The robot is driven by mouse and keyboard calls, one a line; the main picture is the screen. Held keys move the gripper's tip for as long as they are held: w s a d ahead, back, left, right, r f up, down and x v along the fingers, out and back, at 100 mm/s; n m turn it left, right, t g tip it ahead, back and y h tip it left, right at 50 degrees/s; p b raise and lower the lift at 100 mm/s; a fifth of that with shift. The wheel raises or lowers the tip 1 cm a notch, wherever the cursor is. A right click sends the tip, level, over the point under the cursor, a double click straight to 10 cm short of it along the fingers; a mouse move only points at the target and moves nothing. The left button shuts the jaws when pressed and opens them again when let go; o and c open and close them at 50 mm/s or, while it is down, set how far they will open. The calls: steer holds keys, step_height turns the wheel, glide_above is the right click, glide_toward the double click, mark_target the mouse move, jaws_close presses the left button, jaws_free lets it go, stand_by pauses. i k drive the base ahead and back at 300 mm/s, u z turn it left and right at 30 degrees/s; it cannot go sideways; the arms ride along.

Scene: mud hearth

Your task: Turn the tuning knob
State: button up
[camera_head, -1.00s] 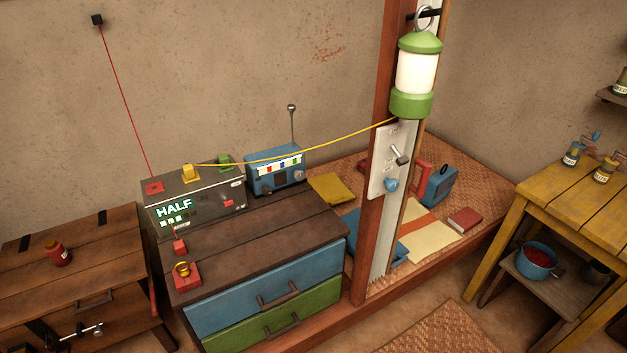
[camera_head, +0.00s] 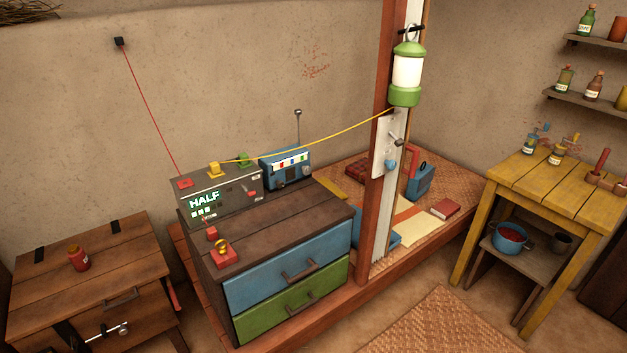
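A blue radio (camera_head: 286,172) with a raised antenna stands at the back of the dark wooden chest top, against the mud wall. Its front has a strip of small coloured marks and a dark panel below. A small round knob (camera_head: 306,171) shows at the right of its front; its pointer and any label are too small to read. My gripper is not in view.
A grey box (camera_head: 232,187) reading HALF stands left of the radio, with a yellow cable running to the post (camera_head: 380,215). A red button block (camera_head: 224,257) sits on the chest's (camera_head: 290,220) front left. Floor shows at right.

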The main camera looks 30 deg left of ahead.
mark_target(306, 170)
steer(key=k, duration=1.25)
steer(key=u, duration=1.05)
steer(key=i, duration=1.15)
steer(key=z, duration=0.05)
